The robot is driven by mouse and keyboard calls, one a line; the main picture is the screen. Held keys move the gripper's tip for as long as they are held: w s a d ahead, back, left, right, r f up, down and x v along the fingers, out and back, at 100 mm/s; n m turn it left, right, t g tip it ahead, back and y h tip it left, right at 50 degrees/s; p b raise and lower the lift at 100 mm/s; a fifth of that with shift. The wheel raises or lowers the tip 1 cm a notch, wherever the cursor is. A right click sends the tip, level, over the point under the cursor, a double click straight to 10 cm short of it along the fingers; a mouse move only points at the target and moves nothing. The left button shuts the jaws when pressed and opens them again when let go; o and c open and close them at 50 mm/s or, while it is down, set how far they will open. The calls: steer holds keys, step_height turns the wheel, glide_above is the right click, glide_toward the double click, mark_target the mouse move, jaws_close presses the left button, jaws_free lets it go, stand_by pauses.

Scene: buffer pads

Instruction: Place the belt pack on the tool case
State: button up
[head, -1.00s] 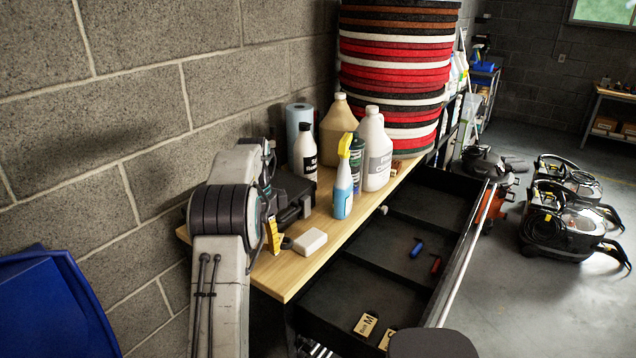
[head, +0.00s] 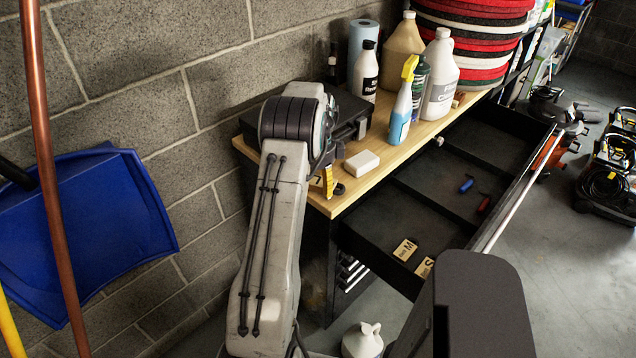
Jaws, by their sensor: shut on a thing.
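The tool case (head: 352,110), a black case with a latch on its front, lies on the wooden bench top, partly hidden behind my arm. My arm rises in front of the bench's left end, and its thick joint covers the case's middle. I cannot make out a belt pack in the head view. A dark upright shape (head: 333,68) shows just behind the joint, too unclear to name.
On the bench (head: 400,160) stand a spray bottle (head: 401,115), white jug (head: 440,80), tan jug (head: 402,50), paper roll (head: 362,45) and white block (head: 361,161). An open drawer (head: 400,215) juts out.

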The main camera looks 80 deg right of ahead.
steer(key=shift+f, duration=0.2)
steer(key=o, duration=1.2)
steer(key=shift+c, duration=0.2)
steer(key=shift+r, duration=0.1)
step_height(320, 180, up, 12)
